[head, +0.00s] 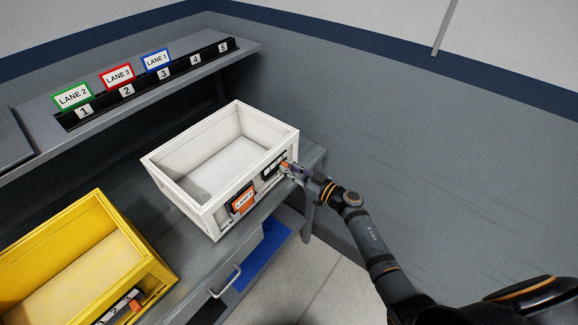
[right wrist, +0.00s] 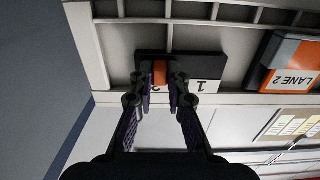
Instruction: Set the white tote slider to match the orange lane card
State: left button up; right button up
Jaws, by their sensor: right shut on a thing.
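The white tote (head: 212,158) stands on the grey bench. Its front carries an orange-framed lane card (head: 242,200), which reads LANE 2 upside down in the right wrist view (right wrist: 290,78). Right of the card is a black slider track (head: 270,172) with number labels. Its orange slider knob (right wrist: 160,72) sits between the fingers of my right gripper (right wrist: 172,98), which is shut on it. The label 1 shows on the card side of the knob; the label at the knob is mostly hidden by the fingers. My right gripper also shows in the head view (head: 290,170). My left gripper is out of view.
A yellow tote (head: 65,225) with its own numbered slider (head: 120,304) stands at the lower left. A shelf behind holds a numbered black rack (head: 145,82) with green, red and blue lane cards. Bare bench lies between the totes; a wall rises at the right.

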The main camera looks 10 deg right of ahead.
jog(key=shift+s+a+p, duration=0.75)
jog(key=shift+a, duration=0.25)
dwell(0.4)
jog(key=o, duration=0.6)
jog(key=shift+s, duration=0.1)
jog(key=p+v, duration=0.2)
jog(key=v, duration=0.5)
jog(key=shift+p, duration=0.35)
